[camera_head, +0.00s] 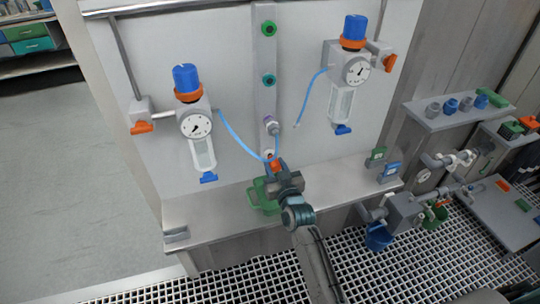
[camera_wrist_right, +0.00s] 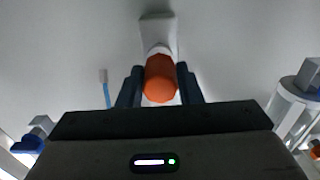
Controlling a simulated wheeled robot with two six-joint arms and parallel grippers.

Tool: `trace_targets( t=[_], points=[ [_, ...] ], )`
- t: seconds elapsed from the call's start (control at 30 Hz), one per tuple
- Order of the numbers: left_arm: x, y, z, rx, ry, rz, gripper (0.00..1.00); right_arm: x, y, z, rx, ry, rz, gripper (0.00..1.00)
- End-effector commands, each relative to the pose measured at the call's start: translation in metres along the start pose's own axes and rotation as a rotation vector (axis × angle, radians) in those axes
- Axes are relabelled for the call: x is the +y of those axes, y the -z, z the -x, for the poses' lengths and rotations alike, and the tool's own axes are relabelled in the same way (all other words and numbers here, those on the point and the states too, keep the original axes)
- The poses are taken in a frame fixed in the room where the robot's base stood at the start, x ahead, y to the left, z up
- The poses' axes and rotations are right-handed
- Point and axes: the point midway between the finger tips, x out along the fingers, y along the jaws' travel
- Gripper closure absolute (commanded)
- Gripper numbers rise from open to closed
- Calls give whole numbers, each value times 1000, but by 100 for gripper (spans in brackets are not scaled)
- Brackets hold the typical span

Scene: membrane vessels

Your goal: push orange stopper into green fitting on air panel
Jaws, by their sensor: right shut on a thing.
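The orange stopper (camera_wrist_right: 160,80) sits between the two dark fingers of my right gripper (camera_wrist_right: 160,88). In the head view, my right gripper (camera_head: 277,170) is at the lower end of the panel's grey vertical strip, shut on the stopper (camera_head: 275,165). The stopper points toward a pale port in the wrist view (camera_wrist_right: 158,48); I cannot tell whether they touch. The green fitting (camera_head: 268,28) is at the top of the strip, well above my gripper. A teal fitting (camera_head: 269,80) is below it, then a metallic fitting (camera_head: 271,126). My left gripper is not in view.
Two regulators with blue knobs (camera_head: 186,78) (camera_head: 354,28) flank the strip. A blue hose (camera_head: 236,142) runs from the left one toward the gripper; another hose (camera_head: 305,98) hangs from the right one. A green tray (camera_head: 262,196) is on the shelf (camera_head: 215,215) beside my wrist.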

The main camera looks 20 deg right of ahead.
Motion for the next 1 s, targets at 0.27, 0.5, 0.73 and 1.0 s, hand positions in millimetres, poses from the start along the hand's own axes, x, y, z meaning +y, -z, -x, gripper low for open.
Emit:
trace_targets(
  t=[0.27,0.5,0.73,1.0],
  points=[
    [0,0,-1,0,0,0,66,0,0,11,0,0,0,100],
    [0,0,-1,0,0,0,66,0,0,21,0,0,-1,100],
    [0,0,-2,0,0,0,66,0,-1,30,0,0,0,100],
    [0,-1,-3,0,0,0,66,0,0,40,0,0,-1,100]
  ],
)
